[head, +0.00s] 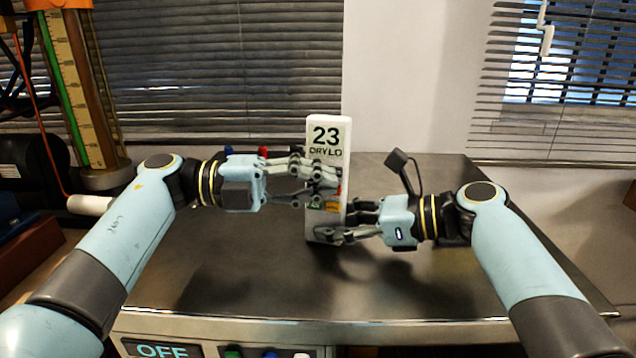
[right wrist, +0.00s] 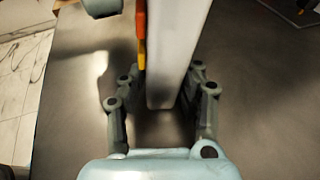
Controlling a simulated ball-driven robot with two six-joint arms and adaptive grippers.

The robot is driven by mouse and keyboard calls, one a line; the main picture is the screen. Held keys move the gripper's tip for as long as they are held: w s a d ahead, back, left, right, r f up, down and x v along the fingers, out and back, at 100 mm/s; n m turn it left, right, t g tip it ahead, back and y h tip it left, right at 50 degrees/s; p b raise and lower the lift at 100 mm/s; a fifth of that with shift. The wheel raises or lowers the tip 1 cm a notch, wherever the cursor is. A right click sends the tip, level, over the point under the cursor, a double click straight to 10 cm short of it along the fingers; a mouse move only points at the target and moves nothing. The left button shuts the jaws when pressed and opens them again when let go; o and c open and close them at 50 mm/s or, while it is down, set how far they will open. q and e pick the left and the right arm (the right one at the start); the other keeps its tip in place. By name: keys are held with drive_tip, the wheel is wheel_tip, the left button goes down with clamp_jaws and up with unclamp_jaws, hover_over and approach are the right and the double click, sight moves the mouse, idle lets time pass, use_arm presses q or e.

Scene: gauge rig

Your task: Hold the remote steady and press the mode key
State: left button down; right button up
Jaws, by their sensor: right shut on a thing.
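The remote (head: 325,134) is a tall white slab standing upright on the steel bench, its display reading "23 DRY LO". Green, orange (head: 332,207) and red keys show below the display, partly hidden by fingers; I cannot tell which is the mode key. My right gripper (head: 345,222) is shut on the remote's lower part. In the right wrist view the remote (right wrist: 178,50) stands between its fingers (right wrist: 160,100), with red and orange keys jutting out at its left. My left gripper (head: 326,183) is in front of the keys; its fingertips overlap the remote and I cannot tell their gap.
The steel bench (head: 240,275) is mostly clear around the remote. A column gauge (head: 75,90) with an orange top stands at the left. An "OFF" display (head: 162,350) and coloured buttons sit on the bench front. Blinds and a white wall (head: 400,80) are behind.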

drive_tip(key=shift+c, duration=0.3)
use_arm(q)
drive_tip(key=s+a, duration=0.4)
drive_tip(key=a, duration=0.6)
drive_tip(key=shift+s+a, duration=0.2)
drive_tip(key=shift+a, duration=0.2)
use_arm(e)
drive_tip(key=o, duration=0.9)
drive_tip(key=shift+o, duration=0.2)
